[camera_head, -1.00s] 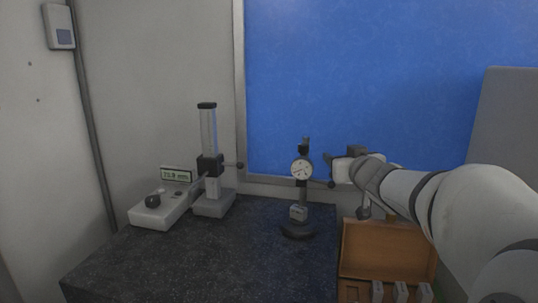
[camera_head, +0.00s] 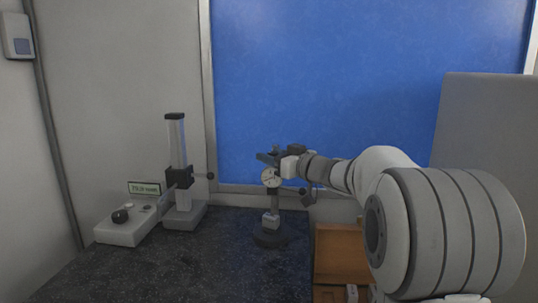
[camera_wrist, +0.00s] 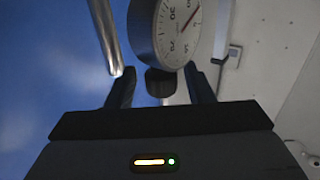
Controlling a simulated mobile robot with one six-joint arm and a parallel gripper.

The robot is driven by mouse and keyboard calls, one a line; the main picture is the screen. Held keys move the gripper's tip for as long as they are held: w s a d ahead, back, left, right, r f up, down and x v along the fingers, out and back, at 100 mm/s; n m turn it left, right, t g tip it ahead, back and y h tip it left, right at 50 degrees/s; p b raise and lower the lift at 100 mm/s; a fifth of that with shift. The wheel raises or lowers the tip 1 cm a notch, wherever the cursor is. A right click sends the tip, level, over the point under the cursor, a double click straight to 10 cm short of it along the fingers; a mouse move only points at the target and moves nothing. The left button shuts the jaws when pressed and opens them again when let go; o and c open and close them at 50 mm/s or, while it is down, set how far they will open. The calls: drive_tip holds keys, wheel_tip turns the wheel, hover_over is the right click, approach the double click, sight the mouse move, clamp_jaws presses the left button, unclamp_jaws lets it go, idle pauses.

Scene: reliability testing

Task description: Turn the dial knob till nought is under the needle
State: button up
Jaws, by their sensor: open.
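The dial gauge (camera_head: 271,178) has a round white face on a post with a dark round base (camera_head: 270,236). In the wrist view the dial (camera_wrist: 181,28) fills the top middle, its face turned to the right, with a red needle at its upper right. The picture edge cuts off part of the face, so I cannot tell the reading. A dark knob (camera_wrist: 160,83) is by the dial's rim. My gripper (camera_wrist: 161,88) is open, with the knob between its two dark fingers in the picture; contact is not clear. In the head view my gripper (camera_head: 268,158) is at the dial's top.
A grey block (camera_head: 270,220) sits below the dial. To the left stand a column stand (camera_head: 178,150) and a white box with a display (camera_head: 145,188) on the dark granite table (camera_head: 190,265). An open wooden case (camera_head: 340,245) is at the right. A blue panel is behind.

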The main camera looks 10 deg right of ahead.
drive_tip(key=shift+w+a, duration=0.15)
drive_tip(key=shift+w, duration=0.05)
drive_tip(key=c, duration=0.9)
drive_tip(key=shift+a, duration=0.2)
drive_tip(key=shift+c, duration=0.4)
drive_tip(key=shift+d, duration=0.2)
drive_tip(key=shift+r+y+p, duration=0.1)
drive_tip(key=shift+y+p, duration=0.2)
drive_tip(key=shift+p, duration=0.25)
